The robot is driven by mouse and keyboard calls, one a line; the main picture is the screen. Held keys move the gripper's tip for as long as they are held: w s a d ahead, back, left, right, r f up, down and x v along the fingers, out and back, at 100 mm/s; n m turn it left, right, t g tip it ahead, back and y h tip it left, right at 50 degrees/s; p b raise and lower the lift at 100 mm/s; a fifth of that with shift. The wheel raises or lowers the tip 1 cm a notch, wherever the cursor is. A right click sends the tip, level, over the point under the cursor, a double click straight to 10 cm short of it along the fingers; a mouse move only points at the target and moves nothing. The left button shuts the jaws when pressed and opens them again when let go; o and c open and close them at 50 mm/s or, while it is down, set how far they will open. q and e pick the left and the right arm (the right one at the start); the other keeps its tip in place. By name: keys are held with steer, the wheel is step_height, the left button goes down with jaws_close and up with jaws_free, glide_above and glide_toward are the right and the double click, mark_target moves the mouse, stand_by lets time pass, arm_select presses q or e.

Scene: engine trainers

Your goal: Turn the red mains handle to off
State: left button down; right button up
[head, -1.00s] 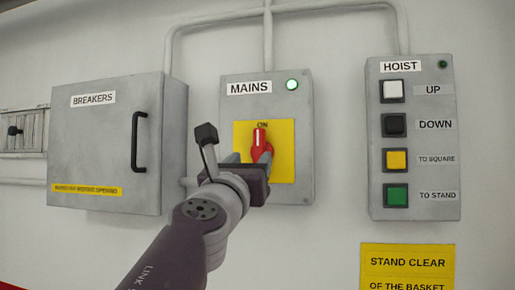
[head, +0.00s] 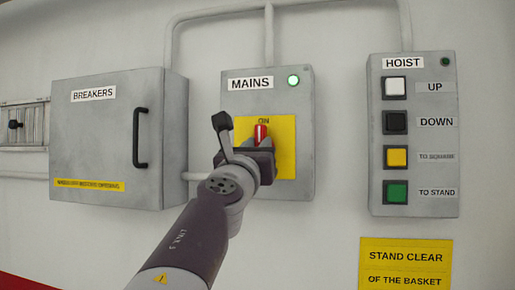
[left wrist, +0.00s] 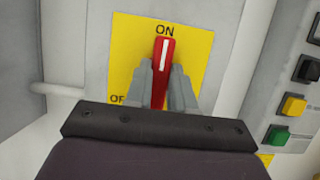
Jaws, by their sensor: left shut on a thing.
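The red mains handle (head: 261,133) sits on a yellow plate (head: 286,160) on the grey MAINS box (head: 305,120). In the left wrist view the red handle (left wrist: 163,58) stands upright, its white line pointing at ON. The letters "OF" show at the plate's lower left; the rest of that word is hidden. My left gripper (left wrist: 163,85) is shut on the lower part of the handle, one grey finger on each side. In the head view my left gripper (head: 260,145) hides the handle's lower part. The lamp (head: 293,80) on the MAINS box glows green. My right gripper is not in view.
The BREAKERS box (head: 95,140), its door shut, is on the wall to the left. The HOIST panel (head: 434,150) with several buttons is to the right. A yellow STAND CLEAR sign (head: 405,265) is below it.

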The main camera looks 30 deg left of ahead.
arm_select(q)
steer(key=shift+n+g+y+p, duration=0.95)
steer(key=shift+n+g, duration=0.3)
steer(key=shift+n, duration=2.45)
steer(key=shift+n+g+y+p, duration=0.9)
steer(key=shift+n+g, duration=0.3)
steer(key=shift+n, duration=2.5)
steer(key=shift+n+g+y+p, duration=0.9)
steer(key=shift+n+g, duration=0.35)
steer(key=shift+n, duration=2.45)
steer(key=c, duration=1)
jaws_free()
steer(key=shift+o, duration=0.2)
steer(key=shift+f, duration=0.1)
